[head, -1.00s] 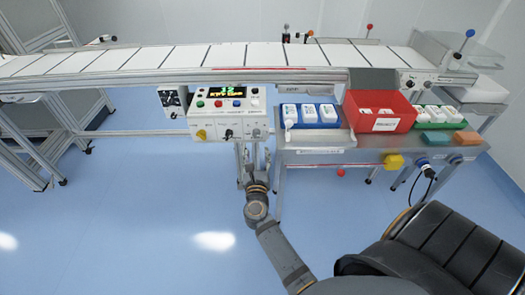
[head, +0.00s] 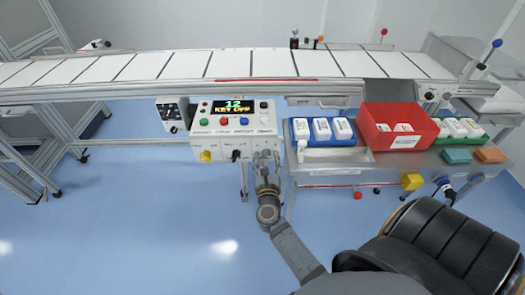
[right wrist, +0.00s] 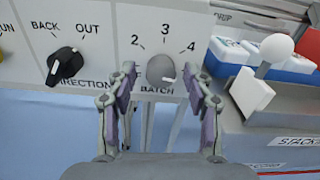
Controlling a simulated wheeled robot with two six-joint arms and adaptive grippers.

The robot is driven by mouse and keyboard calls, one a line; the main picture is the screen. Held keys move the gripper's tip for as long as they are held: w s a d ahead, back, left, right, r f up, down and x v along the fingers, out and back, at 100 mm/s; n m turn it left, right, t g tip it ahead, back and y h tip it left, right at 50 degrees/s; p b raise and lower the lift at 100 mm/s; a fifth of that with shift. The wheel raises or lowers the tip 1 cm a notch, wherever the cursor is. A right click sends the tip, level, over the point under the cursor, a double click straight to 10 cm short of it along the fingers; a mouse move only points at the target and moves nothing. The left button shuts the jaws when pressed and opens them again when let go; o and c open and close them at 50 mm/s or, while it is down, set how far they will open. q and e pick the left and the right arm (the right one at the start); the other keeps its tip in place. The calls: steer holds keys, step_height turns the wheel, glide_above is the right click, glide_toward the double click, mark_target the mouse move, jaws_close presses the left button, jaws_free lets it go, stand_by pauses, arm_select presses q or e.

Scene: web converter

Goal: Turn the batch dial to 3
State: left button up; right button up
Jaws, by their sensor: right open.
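The control panel (head: 232,144) hangs under the conveyor in the head view. In the right wrist view the grey round batch dial (right wrist: 160,68) sits above the word BATCH, with marks 2, 3 and 4 around its top. My right gripper (right wrist: 159,75) is open, one finger on each side of the dial; contact is not clear. In the head view my right gripper (head: 265,156) is at the panel's lower right and hides the dial. My left gripper is out of view.
The black direction knob (right wrist: 64,66) is left of the dial. A white-knobbed lever (right wrist: 276,50) and blue tray (right wrist: 232,55) are close on the right. In the head view a red bin (head: 372,132) stands on the side table. The floor below is clear.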

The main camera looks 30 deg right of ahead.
steer(key=c, duration=0.5)
jaws_close()
steer(key=shift+r+n+p, duration=0.25)
steer(key=shift+n+p, duration=0.8)
steer(key=shift+n, duration=0.35)
steer(key=n+p, duration=0.4)
steer(key=n, duration=0.3)
steer(key=shift+p, duration=0.3)
steer(key=n+p, duration=0.3)
steer(key=n, duration=0.2)
steer(key=shift+n, duration=0.3)
arm_select(q)
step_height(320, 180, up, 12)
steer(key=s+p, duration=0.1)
steer(key=p, duration=0.1)
steer(key=shift+p, duration=0.3)
arm_select(e)
steer(key=shift+f+n, duration=0.15)
steer(key=shift+n, duration=1.95)
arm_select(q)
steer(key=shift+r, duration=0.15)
